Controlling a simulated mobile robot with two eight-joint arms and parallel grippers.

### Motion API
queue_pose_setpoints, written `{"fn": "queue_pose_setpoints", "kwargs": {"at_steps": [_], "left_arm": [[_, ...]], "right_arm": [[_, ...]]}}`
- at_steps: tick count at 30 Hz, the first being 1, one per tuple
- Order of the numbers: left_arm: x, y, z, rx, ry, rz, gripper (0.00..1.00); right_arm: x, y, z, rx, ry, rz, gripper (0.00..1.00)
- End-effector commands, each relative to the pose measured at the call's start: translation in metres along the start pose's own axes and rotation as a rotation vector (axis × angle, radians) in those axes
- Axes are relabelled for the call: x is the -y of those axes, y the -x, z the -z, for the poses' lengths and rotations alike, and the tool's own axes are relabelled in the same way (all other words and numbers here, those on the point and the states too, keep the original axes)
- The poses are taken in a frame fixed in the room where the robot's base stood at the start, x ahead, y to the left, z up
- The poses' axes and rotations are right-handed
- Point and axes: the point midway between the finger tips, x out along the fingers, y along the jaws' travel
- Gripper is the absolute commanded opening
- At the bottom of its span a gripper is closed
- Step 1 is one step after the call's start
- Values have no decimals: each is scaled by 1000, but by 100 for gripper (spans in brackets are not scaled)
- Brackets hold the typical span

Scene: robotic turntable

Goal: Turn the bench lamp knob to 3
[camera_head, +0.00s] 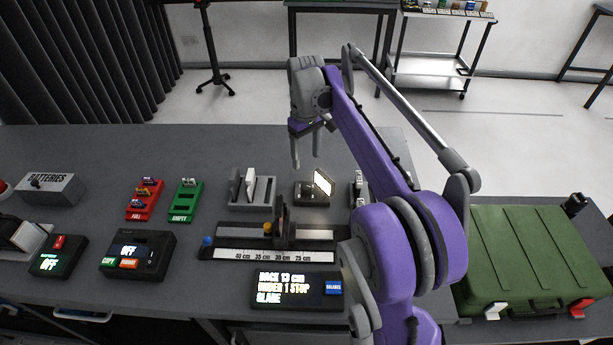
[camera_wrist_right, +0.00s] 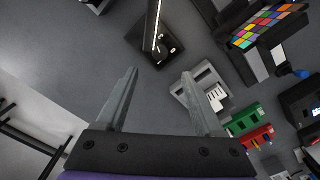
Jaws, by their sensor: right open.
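The bench lamp (camera_head: 312,192) is a small dark box with a bright lit panel, standing toward the back of the grey bench. In the right wrist view the lamp (camera_wrist_right: 170,47) shows from above, with its lit panel edge-on and a small round knob with pale marks on its top. The knob's setting is too small to read. My right gripper (camera_head: 306,160) is open and empty, above and behind the lamp, fingers pointing down. In the right wrist view its fingertips (camera_wrist_right: 159,73) are spread apart just below the lamp in the picture. My left gripper is not in view.
A grey slotted holder (camera_head: 265,204) stands left of the lamp. A rail with a centimetre scale (camera_head: 270,256) lies in front, with a display (camera_head: 297,290) reading "BACK 13 cm UNDER 1 STOP GLARE". Red (camera_head: 145,203) and green (camera_head: 186,204) trays lie left. A green case (camera_head: 530,255) sits right.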

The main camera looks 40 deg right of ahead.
Motion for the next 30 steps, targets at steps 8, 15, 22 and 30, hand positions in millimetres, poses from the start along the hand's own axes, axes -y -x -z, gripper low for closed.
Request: {"fn": "queue_pose_setpoints", "kwargs": {"at_steps": [8, 15, 22, 30], "left_arm": [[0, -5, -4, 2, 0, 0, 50], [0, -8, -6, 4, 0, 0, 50], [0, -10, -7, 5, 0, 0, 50], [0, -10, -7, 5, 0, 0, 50]], "right_arm": [[1, -27, 0, 0, 65, 0, 69], [0, -74, 0, 0, 64, 0, 69], [0, -102, 0, 0, 63, 0, 69], [0, -108, 0, -1, 63, 0, 69]]}}
